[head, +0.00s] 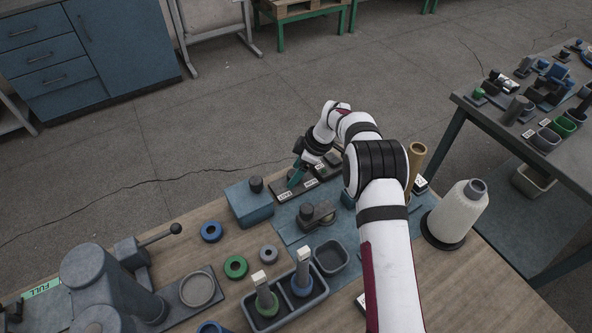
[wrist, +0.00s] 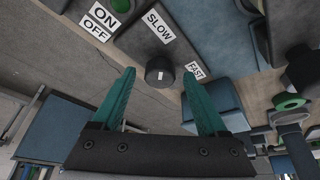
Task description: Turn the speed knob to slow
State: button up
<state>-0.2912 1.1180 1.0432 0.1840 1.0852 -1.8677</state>
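The speed knob (wrist: 160,72) is a dark round knob with a small white mark on its face. It sits on a dark panel between a SLOW label (wrist: 158,26) and a FAST label (wrist: 196,71) in the wrist view. I cannot tell for sure which label the mark points to. My gripper (wrist: 158,80) is open, its teal fingertips on either side of the knob with a visible gap at each side. In the head view my gripper (head: 295,178) is over the panel by the FAST label (head: 285,195), and the knob is hidden.
An ON/OFF switch panel (wrist: 100,20) adjoins the knob's panel. A blue box with a dark knob (head: 249,203) stands just left of my gripper in the head view. A cream yarn cone (head: 458,213) stands at the right. Bare floor lies beyond the table.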

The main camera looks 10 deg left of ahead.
jog(key=v, duration=1.6)
jog(key=shift+f, duration=0.1)
jog(key=s+d+r+m+h, duration=0.1)
jog(key=s+d+r+m, duration=0.35)
jog(key=s, duration=0.25)
jog(key=s+d+r+m, duration=0.3)
jog(key=s+r+m, duration=0.1)
jog(key=s+m, duration=0.15)
jog(key=s+d+f+m, duration=0.2)
jog(key=s+m, duration=0.5)
jog(key=s, duration=0.5)
jog(key=s+d+f+m+h, duration=0.1)
jog(key=s+d+m, duration=0.4)
jog(key=s, duration=0.8)
jog(key=shift+s+f+m+h, duration=0.3)
jog(key=shift+f+m, duration=0.1)
jog(key=shift+m, duration=0.5)
